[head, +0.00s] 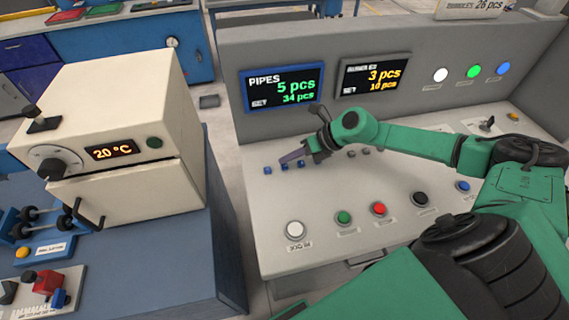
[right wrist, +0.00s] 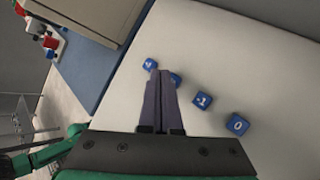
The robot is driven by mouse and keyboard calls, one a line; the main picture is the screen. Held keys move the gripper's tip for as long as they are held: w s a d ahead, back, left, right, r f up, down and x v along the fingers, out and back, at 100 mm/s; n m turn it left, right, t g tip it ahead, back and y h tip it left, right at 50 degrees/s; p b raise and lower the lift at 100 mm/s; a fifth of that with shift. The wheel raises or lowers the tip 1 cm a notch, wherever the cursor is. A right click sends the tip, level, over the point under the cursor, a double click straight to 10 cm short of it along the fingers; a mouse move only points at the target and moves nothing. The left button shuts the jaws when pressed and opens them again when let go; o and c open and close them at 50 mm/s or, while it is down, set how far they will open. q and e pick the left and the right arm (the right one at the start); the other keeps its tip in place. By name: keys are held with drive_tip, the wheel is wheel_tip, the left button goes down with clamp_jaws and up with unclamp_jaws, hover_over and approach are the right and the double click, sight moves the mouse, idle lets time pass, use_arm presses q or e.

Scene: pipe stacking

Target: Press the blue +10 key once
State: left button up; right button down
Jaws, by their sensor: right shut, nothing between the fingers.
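A row of small blue keys lies on the console's light panel. In the right wrist view one key (right wrist: 237,124) reads 0 and the key beside it (right wrist: 203,99) seems to read 1 with a sign. A third key (right wrist: 175,79) is partly covered by my fingers. The far-end key (right wrist: 149,64) lies just past the fingertips, its label too small to read; it is leftmost in the head view (head: 267,170). I cannot tell which is +10. My right gripper (head: 283,158) is shut and empty, fingertips (right wrist: 159,74) over the far keys; contact is unclear. My left gripper is out of view.
Two displays (head: 283,85) (head: 375,74) stand on the panel behind the keys. Large round buttons, including a white one (head: 295,229) and a red one (head: 379,209), line the front. A cream oven (head: 120,130) stands left, across a gap.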

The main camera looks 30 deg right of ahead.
sight(288, 167)
wheel_tip(288, 167, up, 5)
drive_tip(key=p, duration=0.4)
idle(0.5)
idle(0.4)
